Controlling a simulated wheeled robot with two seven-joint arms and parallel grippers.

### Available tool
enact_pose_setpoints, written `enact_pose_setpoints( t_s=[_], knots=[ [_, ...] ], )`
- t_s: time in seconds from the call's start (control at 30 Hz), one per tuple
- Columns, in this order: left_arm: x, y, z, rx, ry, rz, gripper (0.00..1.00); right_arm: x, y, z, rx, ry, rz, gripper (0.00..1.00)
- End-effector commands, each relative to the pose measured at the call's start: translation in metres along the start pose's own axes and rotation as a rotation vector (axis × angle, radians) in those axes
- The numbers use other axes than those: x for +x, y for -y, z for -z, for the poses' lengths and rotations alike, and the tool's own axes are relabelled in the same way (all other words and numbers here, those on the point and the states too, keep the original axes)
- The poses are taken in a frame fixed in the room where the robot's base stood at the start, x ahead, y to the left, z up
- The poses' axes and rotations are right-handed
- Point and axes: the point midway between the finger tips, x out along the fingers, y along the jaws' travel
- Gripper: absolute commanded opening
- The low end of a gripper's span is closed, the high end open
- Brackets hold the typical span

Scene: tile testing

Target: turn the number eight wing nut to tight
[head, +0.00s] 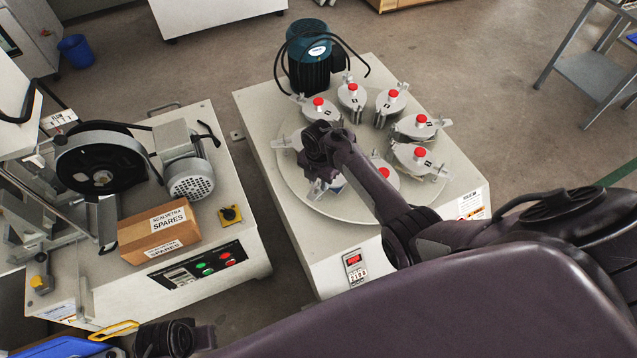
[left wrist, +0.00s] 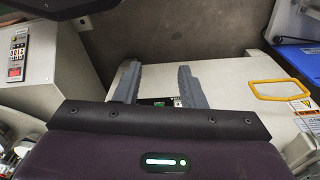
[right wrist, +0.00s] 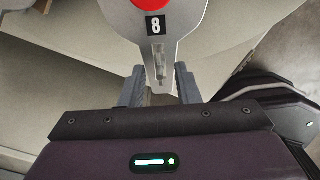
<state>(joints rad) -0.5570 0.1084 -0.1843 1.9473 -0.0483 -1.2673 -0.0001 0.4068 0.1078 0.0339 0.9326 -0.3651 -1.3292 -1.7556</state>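The number eight pot (right wrist: 165,22), with a black 8 label and a red knob, is at the top of the right wrist view. Its narrow metal tongue with the wing nut (right wrist: 159,75) points down between the fingers of my right gripper (right wrist: 159,88). The fingers are apart, one on each side, with gaps to the metal; the nut's exact angle is hard to tell. In the head view my right wrist hides most of this pot on the round plate (head: 342,205). My left gripper (left wrist: 157,85) is open and empty above the left machine.
Several other red-knobbed pots (head: 390,103) ring the plate around my right arm. A dark teal motor (head: 309,60) stands behind. The left machine carries a spares box (head: 158,232), a wheel (head: 100,165) and a yellow handle (left wrist: 290,90).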

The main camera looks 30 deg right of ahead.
Motion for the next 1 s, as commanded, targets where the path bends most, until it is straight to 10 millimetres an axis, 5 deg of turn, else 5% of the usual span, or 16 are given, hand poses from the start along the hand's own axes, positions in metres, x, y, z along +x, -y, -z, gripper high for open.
enact_pose_setpoints(
  t_s=[0.4, 0.63, 1.0],
  knots=[
    [-0.0082, -0.0011, 0.0003, 0.004, 0.003, -0.001, 0.36, 0.0054, 0.0002, -0.0004, 0.0, 0.001, 0.0, 0.28],
    [-0.008, -0.0011, 0.0003, 0.003, 0.003, -0.001, 0.36, 0.0054, 0.0003, -0.0004, 0.0, 0.001, 0.0, 0.0],
    [-0.0081, -0.0008, 0.0012, 0.001, -0.004, -0.001, 0.36, 0.0045, 0.0003, -0.0003, 0.026, 0.0, 0.001, 0.0]
  ],
)
